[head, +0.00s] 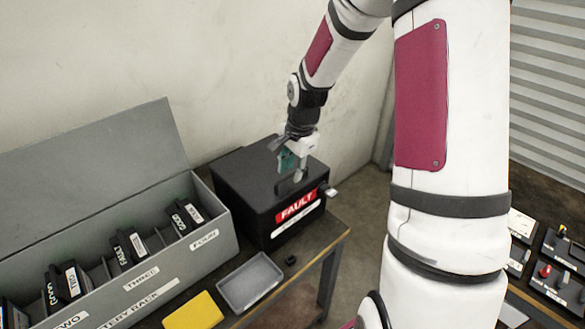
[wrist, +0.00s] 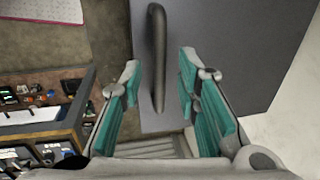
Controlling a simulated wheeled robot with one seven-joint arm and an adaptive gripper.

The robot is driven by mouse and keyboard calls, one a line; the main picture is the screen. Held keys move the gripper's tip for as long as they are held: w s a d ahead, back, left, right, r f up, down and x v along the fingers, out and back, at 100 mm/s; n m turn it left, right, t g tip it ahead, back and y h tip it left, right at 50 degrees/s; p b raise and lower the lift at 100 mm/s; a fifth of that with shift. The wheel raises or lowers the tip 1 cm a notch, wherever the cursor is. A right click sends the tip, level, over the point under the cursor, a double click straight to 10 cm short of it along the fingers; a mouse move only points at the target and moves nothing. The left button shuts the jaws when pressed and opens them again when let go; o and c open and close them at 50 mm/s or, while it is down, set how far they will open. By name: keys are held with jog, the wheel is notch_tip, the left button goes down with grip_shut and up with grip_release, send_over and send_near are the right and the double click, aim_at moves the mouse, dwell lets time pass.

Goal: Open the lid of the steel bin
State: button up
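The steel bin (head: 262,222) is a dark box with a red FAULT label, at the back of the bench in the head view. Its lid (head: 240,172) is shut and carries a bar handle (head: 291,187). In the wrist view the handle (wrist: 158,58) stands out from the grey lid (wrist: 225,45). My gripper (head: 291,164) is over the lid at the handle. In the wrist view its teal-padded fingers (wrist: 161,75) are open, one on each side of the handle's near end, with gaps visible. Whether the fingertips reach down around the bar is hard to tell.
A grey battery rack (head: 215,240) with a raised lid stands left of the bin, holding several black packs. A grey tray (head: 250,284), a yellow item (head: 194,312) and a small black piece (head: 290,260) lie in front. A wall is close behind the bin.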

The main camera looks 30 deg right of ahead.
grip_shut()
dwell(0.3)
